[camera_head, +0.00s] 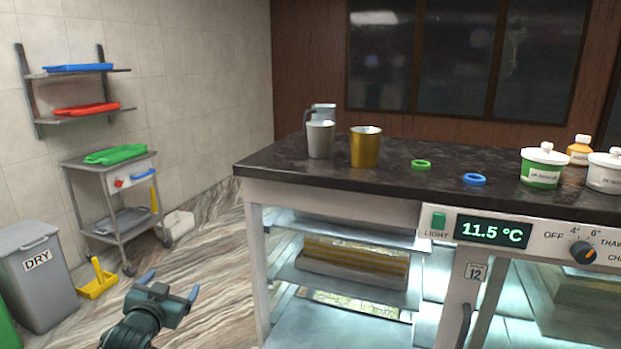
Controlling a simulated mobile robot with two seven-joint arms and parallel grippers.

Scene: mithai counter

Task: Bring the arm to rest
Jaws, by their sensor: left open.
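My left gripper (168,287) shows at the lower left, over the floor and in front of the counter's left end. Its two blue-tipped fingers are apart, and nothing shows between them. It touches neither the counter nor the trolley. Only the dark wrist end of this arm is in view. My right gripper is not in view.
The dark-topped counter (300,166) holds a grey mug (320,140), a gold tumbler (365,148), a green ring (421,164), a blue ring (474,180) and white tubs (541,168). A grey DRY bin (38,280), yellow dustpan (97,284) and steel trolley (90,170) stand left.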

